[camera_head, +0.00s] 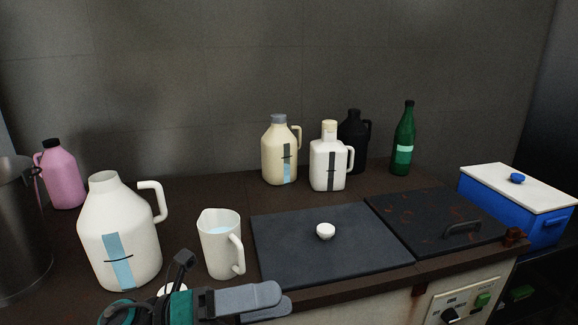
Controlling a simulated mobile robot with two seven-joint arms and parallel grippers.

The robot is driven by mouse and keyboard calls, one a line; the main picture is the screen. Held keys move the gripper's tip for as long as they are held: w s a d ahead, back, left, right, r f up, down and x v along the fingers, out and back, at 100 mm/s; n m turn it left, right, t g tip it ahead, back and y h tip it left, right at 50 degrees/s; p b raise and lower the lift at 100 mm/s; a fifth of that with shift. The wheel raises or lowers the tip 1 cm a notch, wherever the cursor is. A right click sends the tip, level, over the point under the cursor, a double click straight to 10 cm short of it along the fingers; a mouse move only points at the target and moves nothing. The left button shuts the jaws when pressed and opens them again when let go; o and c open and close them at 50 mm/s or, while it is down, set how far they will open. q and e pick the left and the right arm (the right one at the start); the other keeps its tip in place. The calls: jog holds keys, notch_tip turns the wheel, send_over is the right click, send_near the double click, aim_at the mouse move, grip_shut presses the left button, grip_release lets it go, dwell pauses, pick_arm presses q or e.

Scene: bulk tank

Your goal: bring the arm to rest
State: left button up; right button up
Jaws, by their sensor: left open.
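My left gripper (264,299) is at the bottom edge, in front of the counter's near edge. Its grey fingers point right, and it is open with nothing seen between them. A white measuring pitcher (217,250) with pale blue liquid stands just behind it. A large white open-necked jug (118,240) with a blue level strip stands to its left. A small white round piece (172,289) is partly hidden behind the gripper. My right gripper is not in view.
A dark lid (290,255) with a white knob (325,231) lies right of the pitcher, beside a rusty hatch (430,215). Cream (280,155), white (328,165), black and green bottles stand behind. A blue cooler (505,205) is right; a steel pot (20,240) and pink jug (62,180) are left.

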pick_arm(q)
jog(key=w+a+f+n+t+y+p, duration=0.2)
jog(key=a+f+n+t+y, duration=0.5)
jog(key=n, duration=0.7)
jog(key=w+a+f+n+t+y+p, duration=0.25)
jog(key=n+t+y, duration=0.5)
jog(key=n, duration=0.75)
jog(key=s+a+f+n+g+y, duration=0.2)
jog(key=s+f+n, duration=0.2)
jog(key=f, duration=0.3)
jog(key=s+a+f+n+g+y, duration=0.2)
jog(key=s+a+f+n+g, duration=0.1)
jog(key=s+f+n, duration=0.2)
notch_tip(320, 180, down, 2)
jog(key=shift+s+f+p, duration=0.2)
jog(key=shift+s+p, duration=0.1)
jog(key=shift+s, duration=0.9)
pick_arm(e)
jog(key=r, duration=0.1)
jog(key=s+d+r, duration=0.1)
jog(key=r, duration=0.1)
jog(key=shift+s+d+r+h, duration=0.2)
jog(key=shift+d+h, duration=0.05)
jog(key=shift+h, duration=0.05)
